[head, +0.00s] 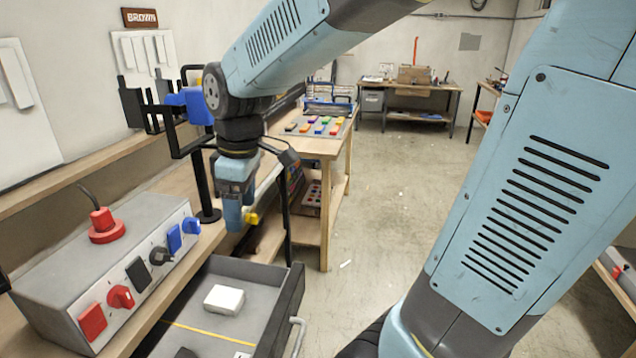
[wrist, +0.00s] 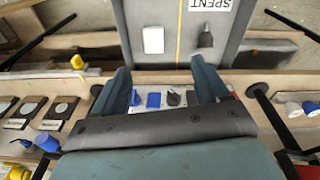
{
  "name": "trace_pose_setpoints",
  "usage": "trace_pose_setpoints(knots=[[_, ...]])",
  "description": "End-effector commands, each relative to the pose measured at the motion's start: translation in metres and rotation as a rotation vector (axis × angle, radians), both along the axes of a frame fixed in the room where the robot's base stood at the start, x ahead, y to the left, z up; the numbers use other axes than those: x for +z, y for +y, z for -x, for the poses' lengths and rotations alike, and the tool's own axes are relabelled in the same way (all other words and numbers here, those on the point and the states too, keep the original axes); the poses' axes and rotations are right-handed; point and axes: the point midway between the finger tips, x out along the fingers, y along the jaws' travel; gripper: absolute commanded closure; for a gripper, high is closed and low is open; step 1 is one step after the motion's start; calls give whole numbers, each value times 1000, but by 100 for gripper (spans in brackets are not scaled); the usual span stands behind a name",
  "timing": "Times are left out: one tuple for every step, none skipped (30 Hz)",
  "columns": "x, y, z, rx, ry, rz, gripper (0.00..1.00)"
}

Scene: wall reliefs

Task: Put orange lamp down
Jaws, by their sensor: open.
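My gripper (head: 234,218) points down over the bench edge, near the far corner of the drawer. In the wrist view its two fingers (wrist: 160,72) stand wide apart with nothing held between them. I cannot make out a clearly orange lamp in either view. A small yellow piece (head: 250,217) shows just right of my gripper, and a yellow piece (wrist: 76,61) shows left of the fingers in the wrist view; I cannot tell whether either is a lamp. The open grey drawer (head: 292,300) holds a white block (head: 224,299). The wrist view also shows a dark object (wrist: 206,36) beside a "SPENT" label (wrist: 208,5).
A grey control box (head: 60,270) with red, black and blue switches stands left of the drawer. A black stand (head: 203,190) with a blue part is close behind my gripper. A table (head: 325,150) with coloured blocks stands beyond. The floor to the right is open.

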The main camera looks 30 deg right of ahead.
Motion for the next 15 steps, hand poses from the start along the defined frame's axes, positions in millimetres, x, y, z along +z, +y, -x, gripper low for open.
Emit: trace_pose_setpoints(knots=[[8,-13,6,-79,-32,-9,26],[12,-19,9,-129,-48,-15,26],[17,-28,14,-194,-72,-24,26],[21,-35,17,-245,-88,-33,26],[24,-41,21,-295,-103,-41,26],[29,-49,27,-361,-125,-53,26],[32,-55,31,-410,-142,-62,26],[35,-61,35,-458,-158,-73,26],[38,-69,41,-524,-180,-86,26],[41,-74,45,-572,-197,-98,26],[43,-80,50,-619,-213,-109,26],[46,-86,56,-681,-232,-126,26],[48,-91,60,-724,-246,-138,26],[49,-95,64,-765,-259,-151,26],[51,-100,69,-812,-275,-165,26]])
